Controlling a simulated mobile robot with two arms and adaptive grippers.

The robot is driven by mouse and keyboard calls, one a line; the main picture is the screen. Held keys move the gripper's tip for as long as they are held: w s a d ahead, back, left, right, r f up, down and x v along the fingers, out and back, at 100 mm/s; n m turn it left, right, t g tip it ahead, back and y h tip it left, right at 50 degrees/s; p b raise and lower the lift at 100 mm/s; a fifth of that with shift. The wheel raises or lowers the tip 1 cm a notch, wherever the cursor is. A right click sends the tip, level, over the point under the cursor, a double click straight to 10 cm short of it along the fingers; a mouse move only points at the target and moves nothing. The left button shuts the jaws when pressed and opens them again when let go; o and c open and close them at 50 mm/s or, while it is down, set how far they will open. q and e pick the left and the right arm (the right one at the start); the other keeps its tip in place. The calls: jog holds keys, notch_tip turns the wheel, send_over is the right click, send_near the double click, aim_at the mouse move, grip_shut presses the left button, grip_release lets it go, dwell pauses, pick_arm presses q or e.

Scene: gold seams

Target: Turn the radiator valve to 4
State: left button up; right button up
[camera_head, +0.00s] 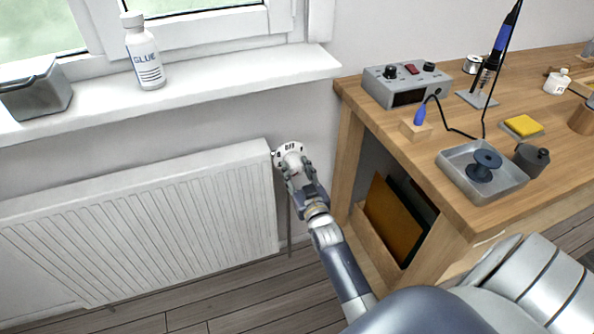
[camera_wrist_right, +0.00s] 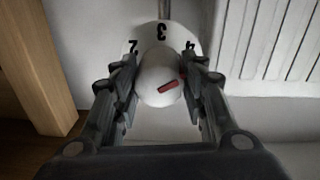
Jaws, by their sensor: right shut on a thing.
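The radiator valve is at the right end of the white radiator (camera_head: 150,210). Its white number dial (camera_head: 290,148) shows "OFF" in the head view. In the right wrist view the dial (camera_wrist_right: 162,32) shows 2, 3 and 4, with 3 at the top middle. The round white knob (camera_wrist_right: 155,72) carries a red mark (camera_wrist_right: 170,86) that slants up to the right, towards the right finger, somewhat below the 4. My right gripper (camera_head: 298,170) is shut on the knob, one finger on each side, also in the wrist view (camera_wrist_right: 158,85). My left gripper is not in view.
A wooden workbench (camera_head: 450,200) stands close on the right, its leg (camera_head: 348,165) near my right arm. The white windowsill (camera_head: 200,85) juts out above the radiator, with a glue bottle (camera_head: 145,55) and a grey box (camera_head: 35,92) on it.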

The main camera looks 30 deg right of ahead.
jog(key=o, duration=1.1)
jog(key=shift+c, duration=0.2)
jog(key=v, duration=1.2)
